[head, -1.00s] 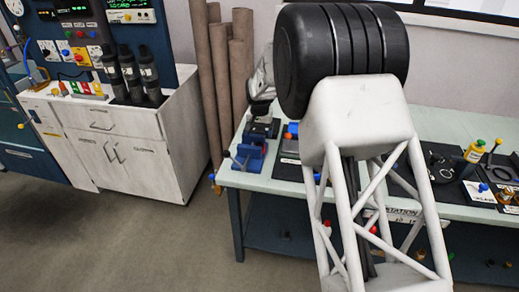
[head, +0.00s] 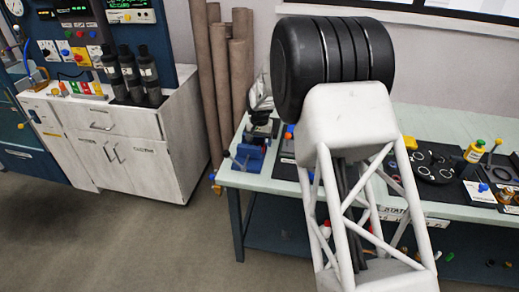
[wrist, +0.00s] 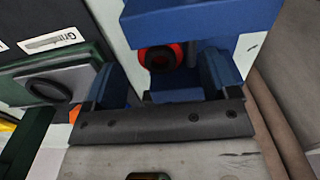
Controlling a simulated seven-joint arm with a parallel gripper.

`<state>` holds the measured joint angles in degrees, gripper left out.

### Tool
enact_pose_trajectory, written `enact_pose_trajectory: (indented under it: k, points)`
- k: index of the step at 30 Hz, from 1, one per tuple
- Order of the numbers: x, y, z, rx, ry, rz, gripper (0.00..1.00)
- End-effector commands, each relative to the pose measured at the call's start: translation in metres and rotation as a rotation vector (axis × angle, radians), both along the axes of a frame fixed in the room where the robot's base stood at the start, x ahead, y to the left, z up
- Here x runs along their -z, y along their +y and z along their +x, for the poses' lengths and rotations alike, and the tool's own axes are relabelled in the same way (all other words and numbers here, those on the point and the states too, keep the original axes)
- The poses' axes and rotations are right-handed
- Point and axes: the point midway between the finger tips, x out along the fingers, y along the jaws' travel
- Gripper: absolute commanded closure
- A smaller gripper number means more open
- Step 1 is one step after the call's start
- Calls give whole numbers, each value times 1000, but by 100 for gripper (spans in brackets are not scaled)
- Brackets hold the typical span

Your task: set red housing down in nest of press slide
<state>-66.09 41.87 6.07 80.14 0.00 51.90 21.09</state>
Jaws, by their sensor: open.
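The red housing (wrist: 177,50) shows in the wrist view as a red ring with a dark bore, just under the edge of the blue press (wrist: 205,20). My gripper (wrist: 162,70) is open, its two blue fingers standing left and right of the housing with gaps visible. Whether the housing is seated in the nest of the press slide cannot be told, as the press body and gripper hide its lower part. In the head view the blue press (head: 250,157) stands at the table's left end; my gripper there is small and mostly hidden by my arm.
In the wrist view a grey-green block with a dark ring (wrist: 48,90) lies left of my gripper, near a labelled black mat (wrist: 40,30). In the head view a black tray with rings (head: 432,165) and a yellow bottle (head: 474,152) stand on the table's (head: 455,123) right side.

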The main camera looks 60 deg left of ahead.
Motion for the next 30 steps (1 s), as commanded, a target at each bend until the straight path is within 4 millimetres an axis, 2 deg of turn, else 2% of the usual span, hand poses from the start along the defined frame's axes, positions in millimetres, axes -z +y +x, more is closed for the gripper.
enact_pose_trajectory:
  k: [6, 9, 27, 30]
  points:
    - [24, 0, 0, 0, 1, -2, 19]
    - [30, 0, 0, 0, 0, 0, 19]
    - [32, 0, 0, 0, 0, 0, 19]
    - [32, 0, 0, 0, 0, 0, 33]
